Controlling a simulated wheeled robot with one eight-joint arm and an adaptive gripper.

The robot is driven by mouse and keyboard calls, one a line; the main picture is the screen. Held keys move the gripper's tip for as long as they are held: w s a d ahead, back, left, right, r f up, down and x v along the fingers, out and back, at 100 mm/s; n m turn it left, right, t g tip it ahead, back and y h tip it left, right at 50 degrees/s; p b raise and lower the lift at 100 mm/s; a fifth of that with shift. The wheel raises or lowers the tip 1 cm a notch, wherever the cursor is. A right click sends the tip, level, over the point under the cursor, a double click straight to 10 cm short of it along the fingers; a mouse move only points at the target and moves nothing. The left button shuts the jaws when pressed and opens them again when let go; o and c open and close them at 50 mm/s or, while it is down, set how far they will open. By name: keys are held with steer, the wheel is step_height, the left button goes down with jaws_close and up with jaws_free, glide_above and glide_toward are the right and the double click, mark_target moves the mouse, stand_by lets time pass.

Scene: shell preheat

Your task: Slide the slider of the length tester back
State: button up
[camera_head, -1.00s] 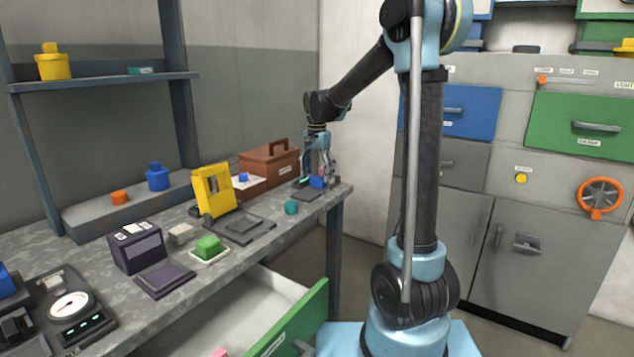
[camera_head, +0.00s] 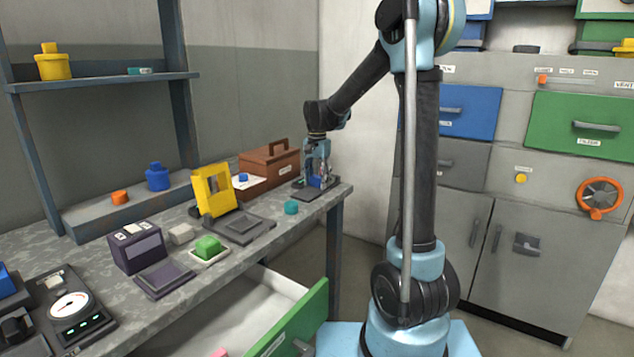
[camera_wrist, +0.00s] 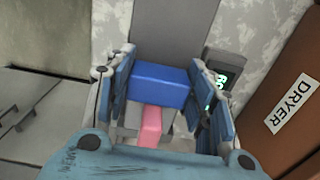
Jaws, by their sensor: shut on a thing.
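The length tester stands at the far right end of the workbench; its dark base (camera_head: 308,195) shows in the head view. In the wrist view its grey plate (camera_wrist: 172,32) runs up the picture and a green-lit display (camera_wrist: 226,80) sits to the right. The blue slider block (camera_wrist: 160,85) lies between my fingers, and a pink piece (camera_wrist: 151,127) is just below it in that picture. My gripper (camera_head: 318,178) points down over the tester and is shut on the blue block. The gripper partly hides the tester in the head view.
A brown box labelled DRYER (camera_wrist: 292,105) stands close beside the tester. A teal cylinder (camera_head: 291,207) and a yellow-framed device (camera_head: 213,190) are nearby on the bench. An open green-fronted drawer (camera_head: 300,322) juts out below.

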mark_target(312, 190)
steer(key=shift+s+a, duration=0.45)
steer(key=shift+s, duration=0.15)
steer(key=shift+s+a, duration=0.4)
steer(key=shift+s, duration=0.2)
steer(key=o, duration=1.5)
steer(key=shift+s, duration=0.1)
step_height(312, 190, up, 12)
steer(key=shift+f, duration=0.1)
